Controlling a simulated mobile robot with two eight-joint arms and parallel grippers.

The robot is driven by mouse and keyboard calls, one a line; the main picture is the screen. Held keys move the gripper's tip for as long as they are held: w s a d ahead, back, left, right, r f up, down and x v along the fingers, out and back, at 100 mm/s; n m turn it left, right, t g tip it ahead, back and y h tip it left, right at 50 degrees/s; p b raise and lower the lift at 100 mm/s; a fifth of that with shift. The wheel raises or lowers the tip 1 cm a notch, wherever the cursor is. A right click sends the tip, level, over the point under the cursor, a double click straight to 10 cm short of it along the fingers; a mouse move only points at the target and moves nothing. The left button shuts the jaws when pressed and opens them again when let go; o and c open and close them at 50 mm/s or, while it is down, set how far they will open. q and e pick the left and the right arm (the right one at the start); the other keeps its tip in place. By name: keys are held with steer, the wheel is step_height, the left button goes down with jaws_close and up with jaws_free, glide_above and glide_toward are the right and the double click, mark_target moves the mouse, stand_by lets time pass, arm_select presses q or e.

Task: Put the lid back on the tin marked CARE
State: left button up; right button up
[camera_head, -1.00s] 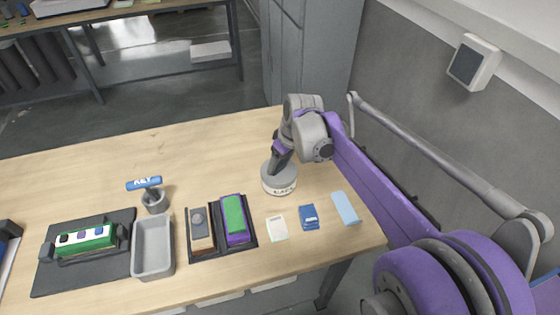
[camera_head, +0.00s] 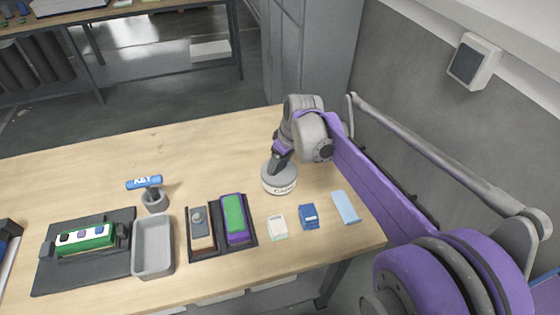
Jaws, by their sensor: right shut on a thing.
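The round tin (camera_head: 281,189) stands upright on the right part of the table, with a white band and dark lettering that looks like CARE. A grey lid (camera_head: 270,174) sits at its top, level as far as I can tell. My right gripper (camera_head: 279,162) reaches down from above and is shut at the lid. The fingertips are small and partly hidden by the wrist, so the exact grip on the lid is hard to see. My left gripper is not in view.
A grey bin (camera_head: 153,247), a dark tray (camera_head: 219,252) with two blocks and a dark mat (camera_head: 80,279) with a green device lie left. Cards and a blue case (camera_head: 309,217) lie in front of the tin.

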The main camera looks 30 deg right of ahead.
stand_by(0.4)
steer(key=o, duration=1.4)
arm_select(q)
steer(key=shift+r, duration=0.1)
arm_select(e)
steer(key=shift+r+p, duration=2.3)
steer(key=shift+r, duration=1.25)
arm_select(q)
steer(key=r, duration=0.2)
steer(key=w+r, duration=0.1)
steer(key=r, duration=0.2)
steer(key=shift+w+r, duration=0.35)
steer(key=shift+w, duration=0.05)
arm_select(e)
jaws_close()
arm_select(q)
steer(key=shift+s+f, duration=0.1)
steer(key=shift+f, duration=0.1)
arm_select(e)
steer(key=shift+f, duration=0.25)
